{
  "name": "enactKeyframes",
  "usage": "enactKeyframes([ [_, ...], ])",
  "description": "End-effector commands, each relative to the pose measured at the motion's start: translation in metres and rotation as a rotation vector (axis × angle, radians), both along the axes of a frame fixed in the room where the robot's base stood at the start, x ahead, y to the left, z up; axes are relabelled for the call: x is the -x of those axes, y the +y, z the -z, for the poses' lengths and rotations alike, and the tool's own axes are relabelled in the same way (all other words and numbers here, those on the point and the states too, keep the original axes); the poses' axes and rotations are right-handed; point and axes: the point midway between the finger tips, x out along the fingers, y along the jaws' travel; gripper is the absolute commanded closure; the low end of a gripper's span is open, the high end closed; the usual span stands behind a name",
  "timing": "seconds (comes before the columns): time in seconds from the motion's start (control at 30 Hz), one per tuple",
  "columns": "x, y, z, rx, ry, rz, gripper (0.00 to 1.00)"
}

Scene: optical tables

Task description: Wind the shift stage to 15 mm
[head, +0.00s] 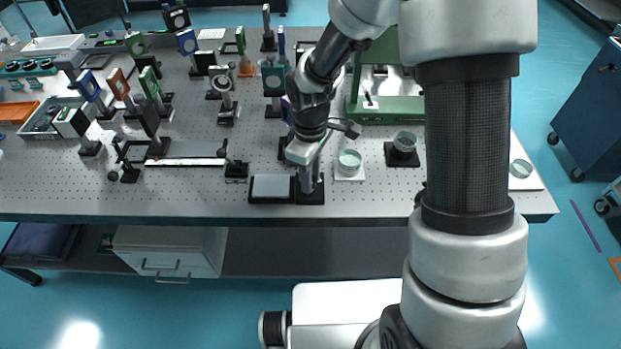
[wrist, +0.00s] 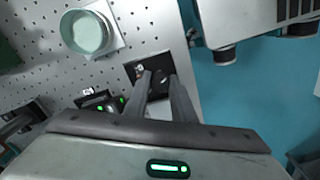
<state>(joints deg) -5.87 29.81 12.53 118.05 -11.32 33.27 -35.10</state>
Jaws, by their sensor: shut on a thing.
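The stage I take to be the shift stage (head: 272,187) is a low black unit with a pale grey top plate at the front edge of the optical table. My gripper (head: 309,187) reaches down over the black right end of this unit. In the wrist view my gripper (wrist: 162,80) has its two grey fingers close together, on either side of a small dark round knob (wrist: 160,76) above a black base plate (wrist: 141,67). The fingers are shut on this knob. The fingers partly hide the knob, and no millimetre reading is legible.
Close to the right stand a glass dish on a white square (head: 349,174) and another dish on a black block (head: 403,157). A long rail-like piece (head: 185,161) lies to the left. Many optic mounts fill the table (head: 60,200) behind; its front strip is mostly clear.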

Motion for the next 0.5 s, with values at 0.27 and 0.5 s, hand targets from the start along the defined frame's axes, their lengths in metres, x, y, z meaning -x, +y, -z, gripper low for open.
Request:
enactKeyframes([
  [0.27,-0.0003,0.0008,0.001,0.0,-0.002,0.262,0.99],
  [0.5,-0.0003,0.0009,0.0007,-0.001,-0.003,0.489,0.99],
])
